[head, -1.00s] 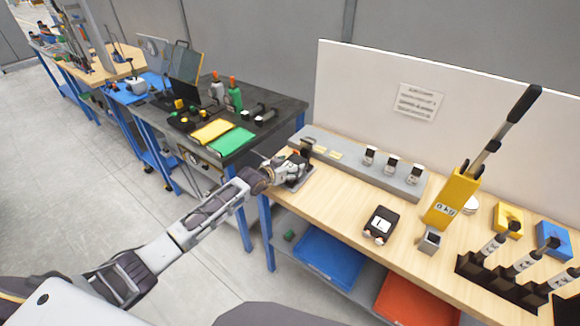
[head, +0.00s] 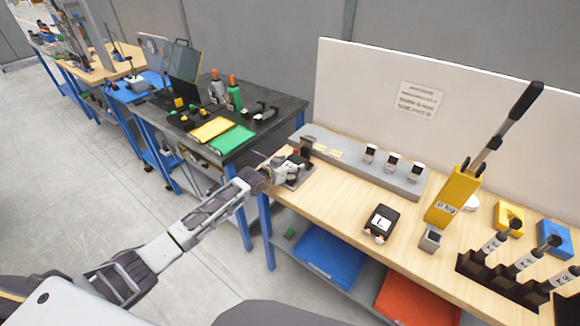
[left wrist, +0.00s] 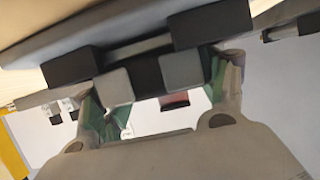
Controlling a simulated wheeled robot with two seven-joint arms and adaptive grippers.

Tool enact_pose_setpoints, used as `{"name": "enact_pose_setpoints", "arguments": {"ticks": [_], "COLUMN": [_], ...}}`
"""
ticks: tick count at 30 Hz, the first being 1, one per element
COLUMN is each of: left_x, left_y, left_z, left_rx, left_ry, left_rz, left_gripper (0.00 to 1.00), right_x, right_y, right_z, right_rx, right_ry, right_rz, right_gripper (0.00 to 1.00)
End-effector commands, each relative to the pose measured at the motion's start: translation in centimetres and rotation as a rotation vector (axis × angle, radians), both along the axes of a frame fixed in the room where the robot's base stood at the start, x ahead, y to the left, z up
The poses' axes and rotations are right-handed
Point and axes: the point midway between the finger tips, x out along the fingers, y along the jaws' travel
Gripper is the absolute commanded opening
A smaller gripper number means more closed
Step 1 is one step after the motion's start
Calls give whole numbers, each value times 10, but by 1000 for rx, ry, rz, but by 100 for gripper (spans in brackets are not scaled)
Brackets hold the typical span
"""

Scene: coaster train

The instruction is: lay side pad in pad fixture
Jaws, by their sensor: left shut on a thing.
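My left gripper (head: 297,165) is at the left end of the wooden bench, low over a grey plate (head: 299,183) that looks like the pad fixture. In the left wrist view its two grey fingertips (left wrist: 150,79) are shut on a dark piece (left wrist: 147,78), probably the side pad. Most of that piece is hidden by the fingers, and in the head view the hand covers it. Black blocks (left wrist: 75,65) joined by a bar lie just beyond the fingertips. I cannot tell whether the piece touches the fixture. My right gripper is not in view.
A grey rail (head: 350,165) with several small black-and-white pieces runs along the back of the bench. A black box marked L (head: 382,220) and a yellow lever stand (head: 453,197) are to the right. The dark table (head: 270,125) stands left. Bare wood lies between gripper and box.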

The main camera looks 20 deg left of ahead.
Motion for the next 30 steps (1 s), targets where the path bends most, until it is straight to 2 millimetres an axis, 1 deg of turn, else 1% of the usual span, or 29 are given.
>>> {"name": "enact_pose_setpoints", "arguments": {"ticks": [14,15,19,20,22,24,30], "left_x": [0,0,0,0,-1,-1,-2], "left_y": [0,0,0,0,0,0,-3], "left_z": [-4,-4,-4,-4,-6,-6,0], "left_rx": [-1,-1,0,0,1,1,-1], "left_ry": [-2,-2,0,0,3,4,6], "left_rz": [0,0,0,0,0,-1,-3], "left_gripper": [38,74,91,93,94,98,98], "right_x": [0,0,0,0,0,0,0], "right_y": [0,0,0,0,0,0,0], "right_z": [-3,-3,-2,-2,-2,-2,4], "right_rx": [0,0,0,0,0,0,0], "right_ry": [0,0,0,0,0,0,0], "right_rz": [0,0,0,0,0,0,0], "right_gripper": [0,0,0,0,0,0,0]}}
